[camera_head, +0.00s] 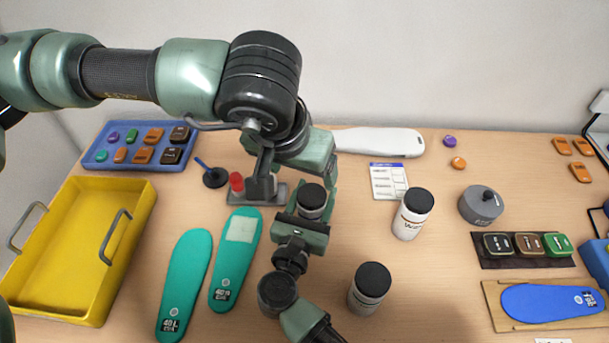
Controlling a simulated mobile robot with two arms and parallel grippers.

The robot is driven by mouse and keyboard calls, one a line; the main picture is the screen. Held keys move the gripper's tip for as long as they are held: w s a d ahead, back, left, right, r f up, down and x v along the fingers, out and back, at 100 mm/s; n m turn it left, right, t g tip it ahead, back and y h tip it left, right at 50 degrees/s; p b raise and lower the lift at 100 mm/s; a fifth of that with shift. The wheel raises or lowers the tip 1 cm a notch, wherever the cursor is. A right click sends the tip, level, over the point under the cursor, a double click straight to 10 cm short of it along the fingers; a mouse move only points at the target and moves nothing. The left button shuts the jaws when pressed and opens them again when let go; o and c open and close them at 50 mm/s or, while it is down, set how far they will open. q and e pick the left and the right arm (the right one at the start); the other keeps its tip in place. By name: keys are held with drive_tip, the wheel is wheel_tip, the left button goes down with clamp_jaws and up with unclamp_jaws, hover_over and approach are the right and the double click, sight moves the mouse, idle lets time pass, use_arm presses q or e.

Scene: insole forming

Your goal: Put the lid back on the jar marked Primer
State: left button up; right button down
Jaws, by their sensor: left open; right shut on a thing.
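Two white jars with black lids stand on the table: one at right of centre (413,213), with dark and red lettering too small to read, and one nearer the front (370,288). I cannot tell which is marked Primer. My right gripper (308,215) comes up from the bottom and is shut on a black-topped round thing (313,196). A paler band shows below its top; whether it is a lid alone or a lidded jar is unclear. My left gripper (325,180) is open, just behind and above that thing; its fingers are partly hidden.
A yellow tray (140,235) and blue tray (95,157) stand at left. Teal insoles (187,280) lie left of my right arm. A grey lidded pot (481,206), a dark strip of tins (500,262) and a blue insole (545,302) are at right. The table between jars is clear.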

sight(307, 217)
drive_tip(key=shift+c, duration=2.2)
unclamp_jaws()
drive_tip(key=shift+s, duration=0.1)
drive_tip(key=shift+s+a+f, duration=0.1)
drive_tip(key=shift+s, duration=0.15)
drive_tip(key=b+v, duration=0.2)
drive_tip(key=v, duration=0.4)
drive_tip(key=shift+s+b, duration=0.2)
drive_tip(key=shift+b, duration=0.1)
drive_tip(key=shift+s+a, duration=0.1)
drive_tip(key=shift+s, duration=0.2)
drive_tip(key=shift+s, duration=0.1)
